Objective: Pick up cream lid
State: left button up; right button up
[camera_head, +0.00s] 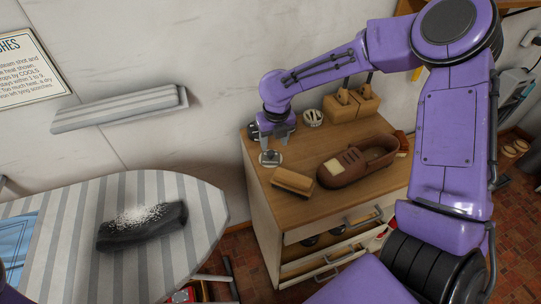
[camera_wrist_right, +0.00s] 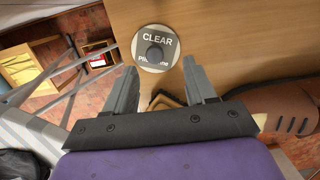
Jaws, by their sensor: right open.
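The cream lid (camera_wrist_right: 156,38) is a pale round disc with a dark knob in the middle and the word CLEAR on it. It lies near the left end of the wooden cabinet top, and in the head view it shows small and pale (camera_head: 270,158). My right gripper (camera_head: 280,141) is just above and beside it, fingers pointing down. In the right wrist view my right gripper (camera_wrist_right: 162,65) is open and empty, with the lid just past its fingertips, roughly between them. My left gripper is not in view.
A drawer (camera_head: 330,259) stands open below. The striped ironing board (camera_head: 75,222) holds a dark cloth (camera_head: 140,228).

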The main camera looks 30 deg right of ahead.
aim_at(271, 153)
jog(key=f, duration=0.3)
jog(key=w+f, duration=0.1)
jog(key=f, duration=0.1)
jog(key=shift+a+f, duration=0.2)
jog(key=shift+a, duration=0.1)
jog(key=shift+s, duration=0.1)
grip_shut()
jog(key=shift+r, duration=0.1)
